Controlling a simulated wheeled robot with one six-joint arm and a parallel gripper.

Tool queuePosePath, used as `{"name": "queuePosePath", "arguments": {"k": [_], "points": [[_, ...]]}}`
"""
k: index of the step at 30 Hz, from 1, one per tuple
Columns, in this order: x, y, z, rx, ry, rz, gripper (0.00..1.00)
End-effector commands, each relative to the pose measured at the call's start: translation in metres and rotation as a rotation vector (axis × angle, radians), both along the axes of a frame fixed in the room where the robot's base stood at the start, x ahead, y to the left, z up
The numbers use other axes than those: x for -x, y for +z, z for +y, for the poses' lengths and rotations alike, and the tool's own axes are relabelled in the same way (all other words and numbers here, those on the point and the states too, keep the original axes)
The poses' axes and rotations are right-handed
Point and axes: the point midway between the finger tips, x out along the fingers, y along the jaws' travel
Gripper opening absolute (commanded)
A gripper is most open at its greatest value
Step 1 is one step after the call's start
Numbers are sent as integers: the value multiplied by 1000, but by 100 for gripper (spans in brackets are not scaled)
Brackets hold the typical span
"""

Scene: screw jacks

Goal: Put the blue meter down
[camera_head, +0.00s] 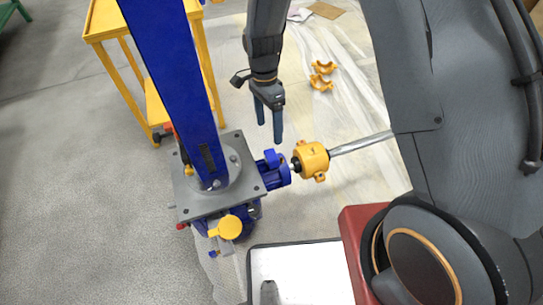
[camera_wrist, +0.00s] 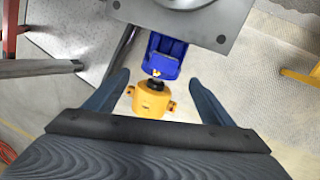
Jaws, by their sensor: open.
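A blue motor-like part (camera_head: 273,170), the thing here that best fits the blue meter, sits at the right side of the grey plate of a screw jack. It also shows in the wrist view (camera_wrist: 164,56), touching the plate's edge. A yellow coupling (camera_head: 311,160) joins it to a silver shaft. My gripper (camera_head: 270,130) points down, open, above and behind the blue part in the head view. In the wrist view the fingers (camera_wrist: 158,78) stand apart to either side, with the yellow coupling (camera_wrist: 150,99) and the blue part seen between them. They hold nothing.
The tall blue column (camera_head: 172,75) rises from the grey plate (camera_head: 188,205), left of my gripper. A yellow frame (camera_head: 103,35) stands behind it. Bare floor (camera_head: 60,170) is free at left.

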Motion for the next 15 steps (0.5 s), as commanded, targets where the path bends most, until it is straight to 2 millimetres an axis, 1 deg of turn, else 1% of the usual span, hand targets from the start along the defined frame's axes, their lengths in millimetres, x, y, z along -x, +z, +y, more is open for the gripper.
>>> {"name": "queuePosePath", "arguments": {"k": [1,3,6,9,15], "points": [[1,-14,1,16,-45,10,77],[0,-30,1,35,-106,16,77],[0,-47,2,55,-168,22,77],[0,-56,2,64,-201,23,77],[4,-74,1,69,-212,26,77]]}}
